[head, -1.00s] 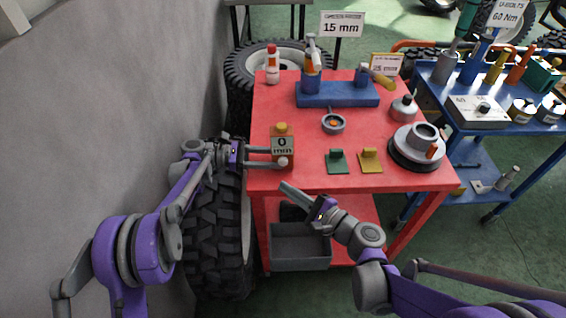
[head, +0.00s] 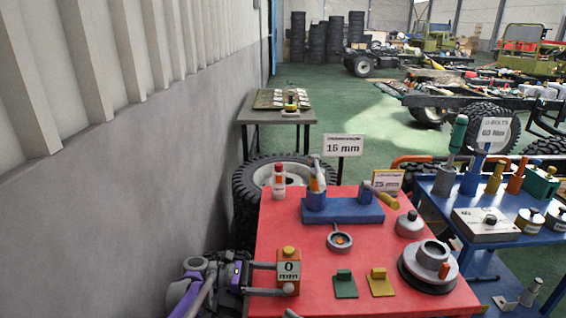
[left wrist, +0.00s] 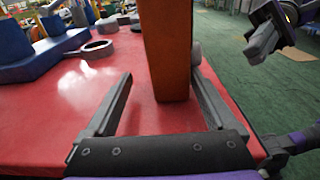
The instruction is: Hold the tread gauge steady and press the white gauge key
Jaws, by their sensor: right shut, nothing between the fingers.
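The tread gauge (head: 289,272) is an orange upright block reading "0 mm" at the red table's left front edge. In the left wrist view it is the tall orange block (left wrist: 166,50). My left gripper (head: 275,279) is open, one finger on each side of the gauge; in the left wrist view (left wrist: 158,105) a clear gap shows at the left finger. The white gauge key (left wrist: 196,53) is a small rounded knob on the gauge's side, by the right finger. My right gripper (left wrist: 260,46) is shut and empty, off the table edge, apart from the key; its tip barely shows in the head view (head: 290,314).
On the red table (head: 320,281) stand a green block (head: 345,285), a yellow block (head: 380,283), a round ring-topped gauge (head: 428,265), a grey ring (head: 340,239) and a blue holder (head: 345,211). A blue cart (head: 480,222) stands at right. A wall is close on the left.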

